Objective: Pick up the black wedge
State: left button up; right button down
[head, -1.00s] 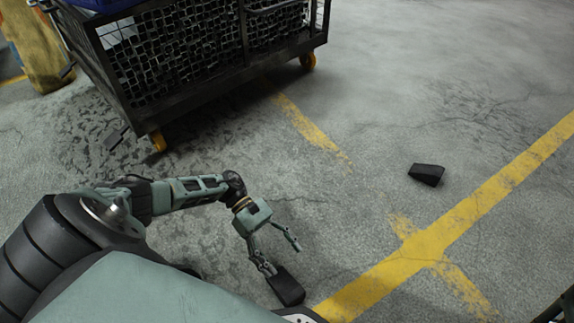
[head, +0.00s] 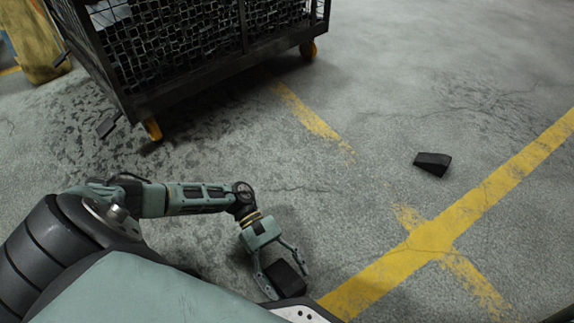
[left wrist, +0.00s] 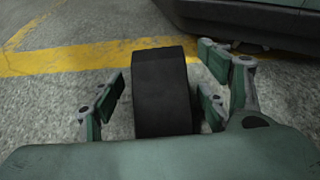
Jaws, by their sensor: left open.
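A black wedge (head: 286,279) lies on the concrete floor close to the front of my base in the head view. My left gripper (head: 287,285) is open, with its fingers on either side of this wedge. In the left wrist view the wedge (left wrist: 163,92) stands between the open fingers of the left gripper (left wrist: 160,95), with a visible gap on the left and a narrower one on the right. I cannot tell whether any finger touches it. A second black wedge (head: 432,163) lies farther off on the floor, to the right. My right gripper is not in view.
A black mesh cage cart (head: 190,50) on yellow casters stands at the back left. Yellow floor lines (head: 480,205) cross at the right. Open floor lies around the far wedge.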

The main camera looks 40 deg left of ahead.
aim_at(287, 278)
pick_arm(q)
jog(key=shift+c, duration=0.4)
jog(key=c, duration=1.6)
notch_tip(287, 278, up, 10)
jog(key=p, duration=0.6)
jog(key=shift+f+p, duration=0.25)
jog(key=shift+p, duration=0.15)
jog(key=shift+r, duration=0.4)
